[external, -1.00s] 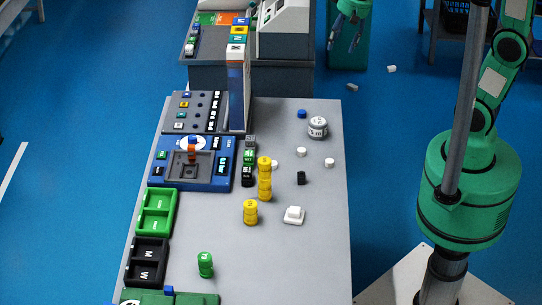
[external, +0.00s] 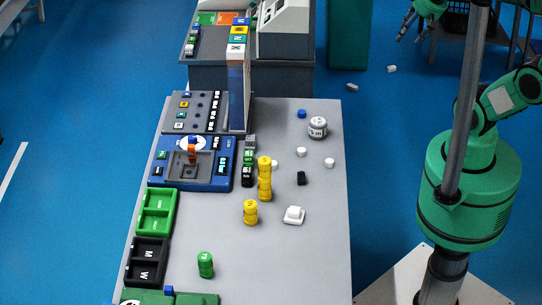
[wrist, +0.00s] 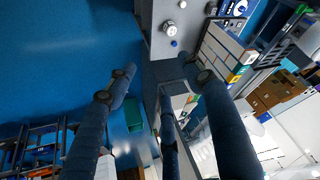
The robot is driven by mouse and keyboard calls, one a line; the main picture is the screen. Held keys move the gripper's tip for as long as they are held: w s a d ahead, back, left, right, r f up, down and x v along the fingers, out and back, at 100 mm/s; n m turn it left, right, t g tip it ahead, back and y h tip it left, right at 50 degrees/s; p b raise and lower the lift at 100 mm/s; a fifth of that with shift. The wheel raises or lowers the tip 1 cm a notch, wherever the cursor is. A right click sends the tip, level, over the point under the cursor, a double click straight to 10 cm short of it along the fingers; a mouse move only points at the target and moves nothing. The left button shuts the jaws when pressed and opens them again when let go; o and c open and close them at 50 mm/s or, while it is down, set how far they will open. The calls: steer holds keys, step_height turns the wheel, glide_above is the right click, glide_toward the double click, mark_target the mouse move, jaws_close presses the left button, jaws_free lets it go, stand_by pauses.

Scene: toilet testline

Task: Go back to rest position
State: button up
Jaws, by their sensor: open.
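My gripper (external: 414,29) is at the upper right of the external view, beyond the table and well clear of it. It is open, with nothing held between its fingers. In the wrist view, the spread dark fingers of my gripper (wrist: 160,72) point toward the end of the grey table (wrist: 162,47), with blue floor on the left. My green arm (external: 505,100) is bent at the right side of the external view.
The grey table (external: 320,250) holds yellow stacked pieces (external: 265,180), a white-grey jar (external: 317,127), a green piece (external: 205,265) and small caps. A dark shelf (external: 455,50) stands near my gripper. White pieces (external: 352,87) lie on the open blue floor.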

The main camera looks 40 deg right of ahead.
stand_by(0.3)
step_height(320, 180, down, 7)
steer(key=b, duration=0.7)
